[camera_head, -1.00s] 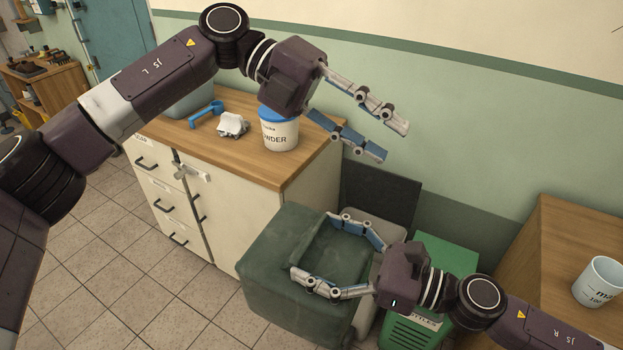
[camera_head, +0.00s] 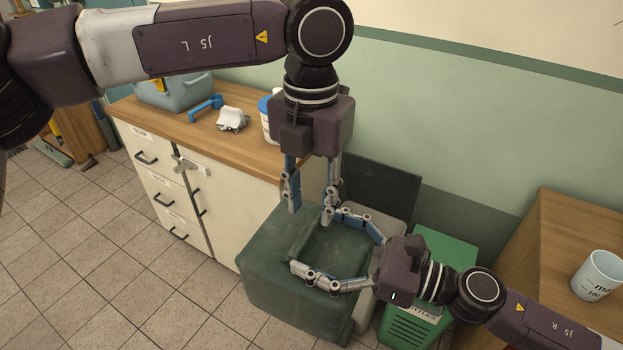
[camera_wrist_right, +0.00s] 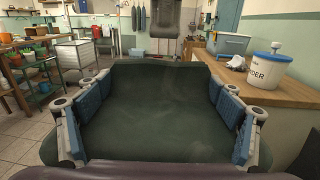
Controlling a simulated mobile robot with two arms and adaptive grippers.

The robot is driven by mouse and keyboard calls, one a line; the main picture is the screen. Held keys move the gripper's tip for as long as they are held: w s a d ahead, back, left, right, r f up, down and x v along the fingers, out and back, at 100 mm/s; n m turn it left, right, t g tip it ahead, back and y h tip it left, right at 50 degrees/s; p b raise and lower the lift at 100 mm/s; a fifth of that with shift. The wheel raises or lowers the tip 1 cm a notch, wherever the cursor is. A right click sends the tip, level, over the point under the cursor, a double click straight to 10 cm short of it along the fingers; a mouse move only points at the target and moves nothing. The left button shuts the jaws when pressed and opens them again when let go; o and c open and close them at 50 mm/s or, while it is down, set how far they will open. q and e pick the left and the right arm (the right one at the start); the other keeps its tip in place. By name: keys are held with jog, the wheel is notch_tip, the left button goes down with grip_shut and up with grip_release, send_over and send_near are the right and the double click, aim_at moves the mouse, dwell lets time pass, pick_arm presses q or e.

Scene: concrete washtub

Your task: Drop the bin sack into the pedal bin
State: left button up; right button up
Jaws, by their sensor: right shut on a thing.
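The bin sack (camera_head: 290,285) is a dark green, boxy bundle; it fills the middle of the right wrist view (camera_wrist_right: 150,110). My right gripper (camera_head: 318,243) is shut on it, with a finger along each side of its raised top part. My left gripper (camera_head: 311,205) points down with its fingers apart and empty, over the sack's far side; I cannot tell whether it touches. What looks like the grey pedal bin (camera_head: 387,225) is mostly hidden behind the sack, with a dark upright panel (camera_head: 382,190), perhaps its raised lid, at the wall.
A green bottle crate (camera_head: 445,247) stands to the right, partly under my right arm. A wooden-topped cabinet (camera_head: 222,183) on the left carries a powder tub (camera_wrist_right: 268,68), a crumpled white cloth (camera_head: 232,119) and a blue-handled tool (camera_head: 206,106). A mug (camera_head: 598,276) stands on the right counter.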

aim_at(312, 227)
pick_arm(q)
notch_tip(312, 227, down, 7)
jog(key=shift+r, duration=0.2)
pick_arm(e)
jog(key=shift+r, duration=0.15)
pick_arm(q)
grip_shut()
jog(key=shift+s+d, duration=0.1)
pick_arm(e)
jog(key=shift+o, duration=0.2)
pick_arm(q)
jog(key=shift+r, duration=0.15)
pick_arm(e)
jog(key=o, duration=1.7)
jog(key=shift+o, duration=1.3)
jog(key=shift+d, duration=0.1)
